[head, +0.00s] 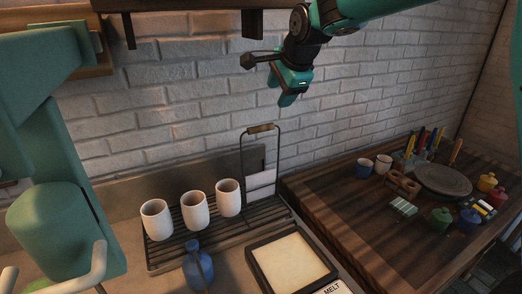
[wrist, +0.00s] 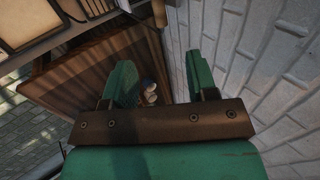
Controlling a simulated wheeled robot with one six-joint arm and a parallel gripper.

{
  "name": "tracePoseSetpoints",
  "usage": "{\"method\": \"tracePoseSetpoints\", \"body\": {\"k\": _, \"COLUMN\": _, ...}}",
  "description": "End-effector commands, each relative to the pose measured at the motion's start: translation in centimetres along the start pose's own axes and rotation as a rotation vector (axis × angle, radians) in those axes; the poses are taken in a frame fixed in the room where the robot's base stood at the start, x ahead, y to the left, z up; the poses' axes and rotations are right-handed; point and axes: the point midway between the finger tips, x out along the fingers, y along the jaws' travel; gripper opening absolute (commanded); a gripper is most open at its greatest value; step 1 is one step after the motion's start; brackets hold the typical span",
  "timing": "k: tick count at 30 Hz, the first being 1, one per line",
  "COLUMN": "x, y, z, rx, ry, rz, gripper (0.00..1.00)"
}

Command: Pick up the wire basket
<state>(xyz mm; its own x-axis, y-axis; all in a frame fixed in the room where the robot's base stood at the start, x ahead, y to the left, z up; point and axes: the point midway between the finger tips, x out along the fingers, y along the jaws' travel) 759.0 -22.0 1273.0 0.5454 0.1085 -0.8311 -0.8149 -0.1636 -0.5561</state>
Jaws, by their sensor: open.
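The wire basket (head: 261,128) stands on the dark drying rack near the brick wall in the head view. It has a tall thin dark frame, a wooden grip on top and something white inside its lower part. My gripper (head: 288,98) is above it and slightly to the right, apart from it, fingers pointing down. In the wrist view my gripper (wrist: 162,78) shows two green fingers spread apart with nothing held between them. The basket cannot be made out in the wrist view.
Three white cups (head: 196,211) stand on the rack (head: 168,257). A blue bottle (head: 198,268) and a dark-framed pale tray (head: 292,262) are in front. A wooden table (head: 350,222) with pots and cups is at right. A shelf (head: 185,4) hangs above.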

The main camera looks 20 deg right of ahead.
Motion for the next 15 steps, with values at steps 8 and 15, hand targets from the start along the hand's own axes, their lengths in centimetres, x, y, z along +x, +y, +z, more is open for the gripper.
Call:
{"method": "tracePoseSetpoints", "body": {"k": 8, "x": 5.8, "y": -0.1, "z": -0.1, "rx": 0.004, "ry": 0.000, "rz": 0.006, "gripper": 0.53}}
{"method": "tracePoseSetpoints", "body": {"k": 15, "x": 10.2, "y": 0.0, "z": -0.1, "rx": 0.002, "ry": 0.000, "rz": 0.002, "gripper": 0.53}}
